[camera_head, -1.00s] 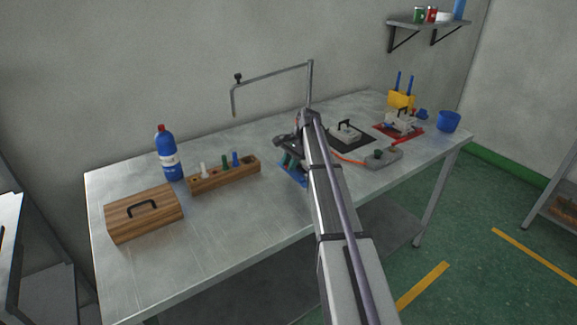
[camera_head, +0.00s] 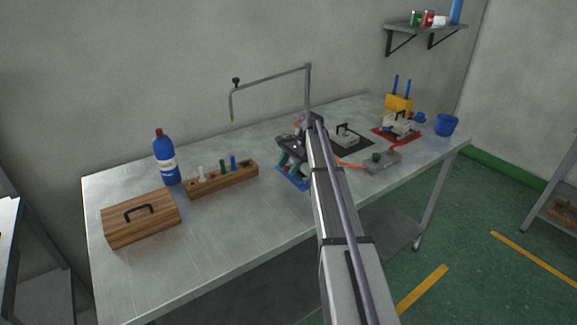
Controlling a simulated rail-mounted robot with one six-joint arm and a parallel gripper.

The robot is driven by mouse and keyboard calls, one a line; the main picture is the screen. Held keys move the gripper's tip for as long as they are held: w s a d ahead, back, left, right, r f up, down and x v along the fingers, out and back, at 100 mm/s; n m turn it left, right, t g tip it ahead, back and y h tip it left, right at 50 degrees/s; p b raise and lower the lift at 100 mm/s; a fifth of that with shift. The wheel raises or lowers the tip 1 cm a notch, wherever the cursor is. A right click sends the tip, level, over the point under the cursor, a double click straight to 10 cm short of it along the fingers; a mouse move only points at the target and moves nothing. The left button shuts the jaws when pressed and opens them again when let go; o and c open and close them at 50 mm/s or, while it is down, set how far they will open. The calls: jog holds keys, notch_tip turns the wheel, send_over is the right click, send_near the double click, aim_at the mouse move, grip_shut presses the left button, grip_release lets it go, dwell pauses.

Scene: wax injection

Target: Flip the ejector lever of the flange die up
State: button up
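My gripper (camera_head: 289,162) is over the blue mat (camera_head: 294,183) at the middle of the bench. Its dark body and teal fingers are small here, and their gap is not clear. Whatever is on the blue mat is mostly hidden by the gripper and my arm. A light grey die with a dark handle (camera_head: 345,137) sits on a black mat (camera_head: 358,147) to the right. Another light grey block (camera_head: 398,124) sits on a red mat (camera_head: 385,133) farther right. I cannot tell which one is the flange die, and no ejector lever can be made out.
A grey bent-tube stand (camera_head: 270,79) rises behind the gripper. A grey unit (camera_head: 383,161) with an orange hose (camera_head: 350,164) lies to the right. A wooden rack (camera_head: 222,181), blue bottle (camera_head: 166,160) and wooden box (camera_head: 140,217) stand left. The front left bench is clear.

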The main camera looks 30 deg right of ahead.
jog(key=shift+r, duration=0.1)
jog(key=p+v, duration=0.9)
jog(key=v, duration=0.1)
jog(key=shift+d+r, duration=0.25)
